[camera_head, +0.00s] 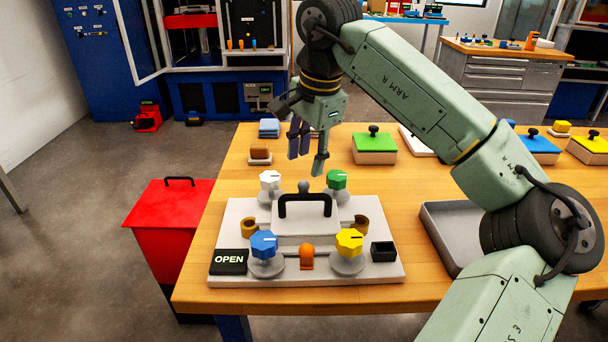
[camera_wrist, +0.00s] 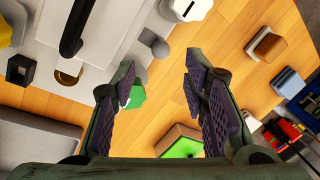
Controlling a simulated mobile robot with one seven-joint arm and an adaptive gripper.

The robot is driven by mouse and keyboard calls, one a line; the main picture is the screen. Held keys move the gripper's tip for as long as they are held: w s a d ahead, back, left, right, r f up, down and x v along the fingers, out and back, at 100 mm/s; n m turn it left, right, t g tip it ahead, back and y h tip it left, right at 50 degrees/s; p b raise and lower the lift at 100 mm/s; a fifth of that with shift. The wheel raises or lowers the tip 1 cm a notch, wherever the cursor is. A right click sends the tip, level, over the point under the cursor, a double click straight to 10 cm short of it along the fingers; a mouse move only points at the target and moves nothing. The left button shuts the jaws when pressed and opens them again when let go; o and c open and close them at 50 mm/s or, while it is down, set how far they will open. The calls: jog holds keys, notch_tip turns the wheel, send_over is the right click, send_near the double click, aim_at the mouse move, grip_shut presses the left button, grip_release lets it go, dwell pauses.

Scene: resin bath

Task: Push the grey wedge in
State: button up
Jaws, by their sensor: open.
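A white device (camera_head: 225,215) with a black-handled lid (camera_head: 290,228) stands at the table's front. A small grey piece (camera_head: 304,186) shows behind the lid, between the white and green knobs; it also shows in the wrist view (camera_wrist: 150,38). It is the only small grey part that could be the wedge, but its shape is unclear and its lower part is hidden in the head view. My gripper (camera_head: 307,154) is open and empty above the table, behind the device. In the wrist view the open fingers (camera_wrist: 160,84) point towards the device's back edge, apart from the grey piece.
White (camera_head: 270,181), green (camera_head: 337,180), blue (camera_head: 264,244) and yellow (camera_head: 349,242) knobs surround the lid. An orange tab (camera_head: 306,257) and an OPEN sign (camera_head: 229,261) are in front. A grey tray (camera_head: 443,222) lies right, a green-lidded box (camera_head: 374,148) behind.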

aim_at(304, 182)
jog(key=f, duration=0.4)
jog(key=w+a+f+p, duration=0.1)
jog(key=f, duration=0.1)
jog(key=shift+f, duration=0.25)
jog(key=shift+d, duration=0.1)
grip_shut()
dwell(0.5)
